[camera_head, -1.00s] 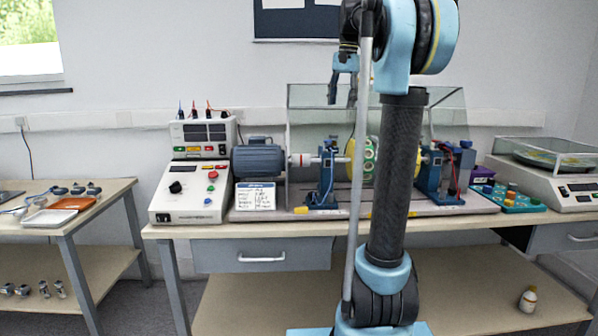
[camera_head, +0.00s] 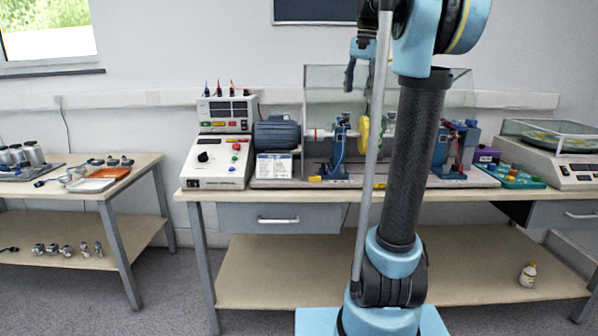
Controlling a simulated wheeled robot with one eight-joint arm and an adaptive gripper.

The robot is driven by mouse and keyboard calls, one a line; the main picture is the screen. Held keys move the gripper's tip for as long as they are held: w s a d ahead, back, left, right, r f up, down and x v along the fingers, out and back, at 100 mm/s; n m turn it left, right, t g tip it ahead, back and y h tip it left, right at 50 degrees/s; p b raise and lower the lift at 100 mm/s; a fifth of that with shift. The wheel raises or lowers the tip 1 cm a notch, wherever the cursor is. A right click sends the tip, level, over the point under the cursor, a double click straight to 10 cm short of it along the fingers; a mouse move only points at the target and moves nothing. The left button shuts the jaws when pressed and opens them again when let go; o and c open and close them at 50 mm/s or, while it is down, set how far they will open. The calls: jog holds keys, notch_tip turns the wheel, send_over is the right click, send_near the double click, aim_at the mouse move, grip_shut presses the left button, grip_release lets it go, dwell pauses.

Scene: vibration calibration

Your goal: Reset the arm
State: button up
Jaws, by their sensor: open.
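My arm (camera_head: 416,150) rises in front of the bench, with its dark column leaning slightly to the right. Its upper joint is cut off at the top edge. My gripper (camera_head: 358,78) hangs left of the upper arm, in front of the clear guard of the test rig. It is small and partly hidden by the arm's grey rod, and it holds nothing that I can see. The vibration rig (camera_head: 279,134), with its blue motor and yellow disc (camera_head: 362,136), stands on the bench behind my arm, which hides part of it.
A control box (camera_head: 217,160) stands left of the motor. A scale (camera_head: 548,172) and a green tray of knobs (camera_head: 522,181) are at the right. The left table (camera_head: 140,170) holds trays and metal parts. A small bottle (camera_head: 528,274) stands on the lower shelf. Open floor lies between the tables.

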jog(key=s+f+n, duration=0.2)
jog(key=s+f, duration=0.8)
jog(key=f, duration=0.3)
jog(key=s+f+n+t, duration=0.1)
jog(key=s+f+n, duration=0.1)
jog(key=s+f, duration=0.9)
jog(key=s+a+f+n+h, duration=0.1)
jog(key=s+f+n, duration=0.1)
jog(key=s+f, duration=0.8)
notch_tip(320, 180, down, 7)
jog(key=shift+s+r+n, duration=0.1)
jog(key=shift+s+n, duration=0.2)
jog(key=shift+s, duration=0.05)
jog(key=shift+w+f, duration=0.2)
jog(key=shift+w, duration=0.25)
